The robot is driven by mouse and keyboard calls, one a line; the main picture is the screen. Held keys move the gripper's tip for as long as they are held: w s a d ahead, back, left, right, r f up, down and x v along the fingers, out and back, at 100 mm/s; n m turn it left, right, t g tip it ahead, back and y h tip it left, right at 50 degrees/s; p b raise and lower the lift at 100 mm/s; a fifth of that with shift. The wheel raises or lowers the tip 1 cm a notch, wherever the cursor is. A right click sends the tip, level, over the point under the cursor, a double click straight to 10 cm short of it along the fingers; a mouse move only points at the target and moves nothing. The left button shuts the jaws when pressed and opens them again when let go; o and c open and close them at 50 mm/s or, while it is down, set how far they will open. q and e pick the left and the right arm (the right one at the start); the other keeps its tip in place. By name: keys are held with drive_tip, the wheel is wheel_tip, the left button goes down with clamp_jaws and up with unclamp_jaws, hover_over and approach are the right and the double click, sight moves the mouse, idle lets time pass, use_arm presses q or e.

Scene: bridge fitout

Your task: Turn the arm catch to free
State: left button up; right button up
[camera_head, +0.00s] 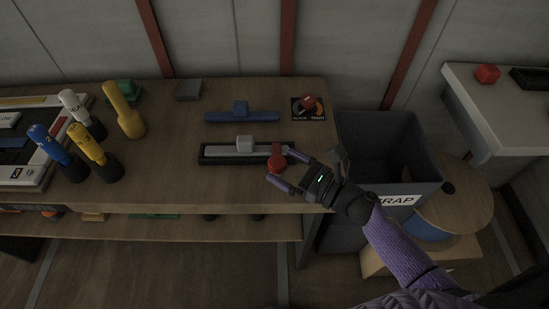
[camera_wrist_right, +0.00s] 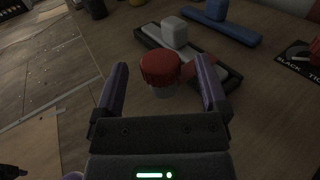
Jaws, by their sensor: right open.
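A round red knob (camera_head: 277,164) stands at the right end of a black holder with a grey bar (camera_head: 225,155). It looks like the arm catch, but no label shows on it. In the right wrist view the red knob (camera_wrist_right: 160,68) has a ribbed cap on a pale stem, with a flat red piece (camera_wrist_right: 203,73) behind it at the right. My right gripper (camera_head: 279,169) is open, its purple fingers either side of the knob in the picture; I cannot tell if they touch it. In the wrist view the open fingers (camera_wrist_right: 163,88) frame it.
A blue bar (camera_head: 260,117) and a black dial plate with a red knob (camera_head: 309,114) lie behind on the wooden bench (camera_head: 170,150). Several bottles and tools stand at left. A grey scrap bin (camera_head: 365,140) stands right of the bench.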

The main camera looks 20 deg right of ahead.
sight(277, 156)
drive_tip(key=shift+x, duration=1.3)
clamp_jaws()
